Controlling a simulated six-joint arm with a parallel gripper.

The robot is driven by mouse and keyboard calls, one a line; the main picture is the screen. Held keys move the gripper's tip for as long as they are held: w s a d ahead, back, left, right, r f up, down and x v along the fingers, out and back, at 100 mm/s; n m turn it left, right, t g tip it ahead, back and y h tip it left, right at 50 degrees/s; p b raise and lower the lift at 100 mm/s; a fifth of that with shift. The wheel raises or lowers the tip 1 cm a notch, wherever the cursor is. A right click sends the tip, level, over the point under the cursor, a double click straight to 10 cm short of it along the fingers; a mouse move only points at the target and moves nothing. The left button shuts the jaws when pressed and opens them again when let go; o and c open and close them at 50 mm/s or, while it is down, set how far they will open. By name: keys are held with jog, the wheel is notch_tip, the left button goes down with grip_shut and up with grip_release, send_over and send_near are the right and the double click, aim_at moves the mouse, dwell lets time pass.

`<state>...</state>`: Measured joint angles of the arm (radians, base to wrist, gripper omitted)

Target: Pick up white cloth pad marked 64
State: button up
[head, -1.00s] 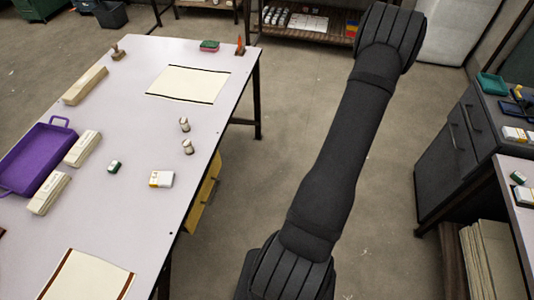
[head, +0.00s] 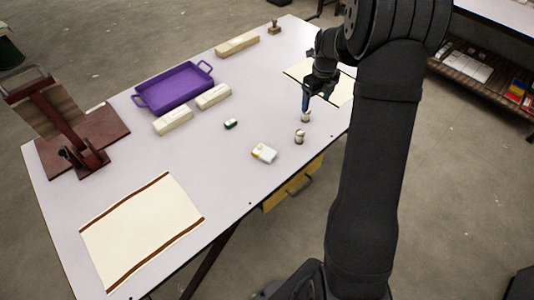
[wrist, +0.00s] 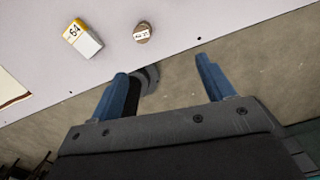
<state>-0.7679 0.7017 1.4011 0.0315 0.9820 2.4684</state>
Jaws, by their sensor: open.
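The white cloth pad marked 64 (head: 264,153) lies on the pale table near its right edge, with a yellow band at one end. In the wrist view the pad (wrist: 84,42) shows at the upper left, with "64" readable on its yellow-and-white end. My gripper (head: 308,101) is over the table's right side, up and to the right of the pad in the head view. In the wrist view my gripper (wrist: 163,69) has its two blue fingers wide apart with nothing between them. The pad lies beyond and left of the fingers, apart from them.
Two small labelled cylinders, one nearer (head: 299,137) and one by my gripper (head: 306,117), stand right of the pad. A small green-and-white item (head: 231,124), pale blocks (head: 173,120) and a purple tray (head: 150,103) lie left. A striped cream sheet (head: 140,232) lies in front.

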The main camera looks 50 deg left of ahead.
jog(key=s+a+n, duration=0.2)
jog(key=s+a, duration=0.1)
jog(key=s, duration=0.5)
jog(key=s+a+n, duration=0.2)
jog(key=s+a, duration=0.1)
jog(key=s, duration=0.6)
send_over(264, 151)
jog(key=d, duration=0.1)
jog(key=shift+h, duration=0.4)
jog(key=f, duration=1.1)
jog(key=shift+s, duration=0.25)
jog(key=shift+w+a+f, duration=0.1)
jog(key=shift+a+f, duration=0.05)
jog(key=shift+f, duration=0.9)
jog(key=shift+a+f, duration=0.15)
jog(key=shift+f, duration=0.85)
jog(key=shift+w+a+f, duration=0.1)
jog(key=shift+a+f, duration=0.05)
jog(key=shift+f, duration=0.9)
jog(key=c, duration=1.1)
